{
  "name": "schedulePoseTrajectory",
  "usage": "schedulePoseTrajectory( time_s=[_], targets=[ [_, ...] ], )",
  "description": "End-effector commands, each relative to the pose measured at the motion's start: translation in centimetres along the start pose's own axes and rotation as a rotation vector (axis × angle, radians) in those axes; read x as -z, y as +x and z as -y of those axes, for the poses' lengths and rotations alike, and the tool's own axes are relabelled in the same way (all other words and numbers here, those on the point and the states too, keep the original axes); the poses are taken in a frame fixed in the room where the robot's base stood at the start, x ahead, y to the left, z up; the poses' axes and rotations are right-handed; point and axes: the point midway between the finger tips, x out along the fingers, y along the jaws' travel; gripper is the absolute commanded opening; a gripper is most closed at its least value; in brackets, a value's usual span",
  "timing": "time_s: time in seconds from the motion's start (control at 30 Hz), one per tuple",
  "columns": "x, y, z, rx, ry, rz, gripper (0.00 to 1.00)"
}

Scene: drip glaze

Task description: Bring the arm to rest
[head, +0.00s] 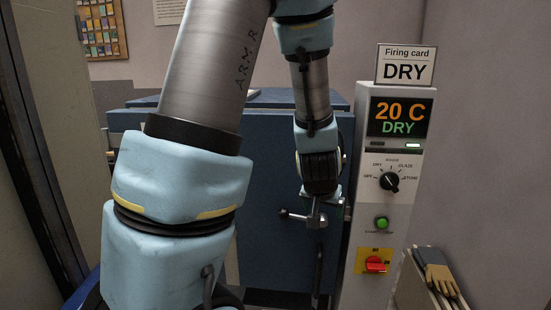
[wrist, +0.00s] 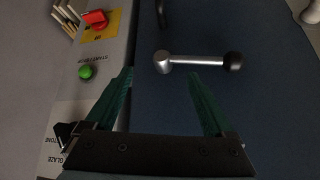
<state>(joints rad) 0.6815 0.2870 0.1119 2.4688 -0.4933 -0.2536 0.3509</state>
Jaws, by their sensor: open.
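My arm reaches forward across the head view, its end in front of the blue kiln door (head: 275,235). My gripper (wrist: 160,78) shows in the wrist view with two green fingers spread apart and nothing between them. A silver door handle (wrist: 190,62) with a black knob lies just beyond the fingertips in that view. The same handle (head: 298,214) shows in the head view just below the end of my arm. I cannot tell how far the fingertips are from it. The fingers are not clear in the head view.
Right of the door stands a control panel (head: 384,160) with a display reading 20 C DRY, a dial (head: 390,181), a green button (head: 382,223) and a red switch (head: 376,264). A card (head: 405,66) reading DRY tops it. Gloves (head: 437,273) lie at lower right.

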Motion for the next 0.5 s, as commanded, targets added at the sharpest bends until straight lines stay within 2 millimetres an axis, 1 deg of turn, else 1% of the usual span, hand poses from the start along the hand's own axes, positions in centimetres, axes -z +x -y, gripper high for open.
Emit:
schedulePoseTrajectory(
  time_s=[0.03, 0.1, 0.2, 0.3, 0.4, 0.5],
  targets=[
    [-0.8, -0.9, 2.0, -0.008, -0.045, 0.046, 0.88],
    [-2.4, -2.1, 4.2, -0.018, -0.096, 0.121, 0.88],
    [-5.0, -4.3, 7.3, -0.016, -0.163, 0.232, 0.88],
    [-7.7, -6.5, 9.9, 0.003, -0.221, 0.333, 0.88],
    [-9.9, -8.4, 11.8, 0.029, -0.264, 0.411, 0.88],
    [-11.4, -9.7, 13.0, 0.05, -0.292, 0.463, 0.88]
  ],
)
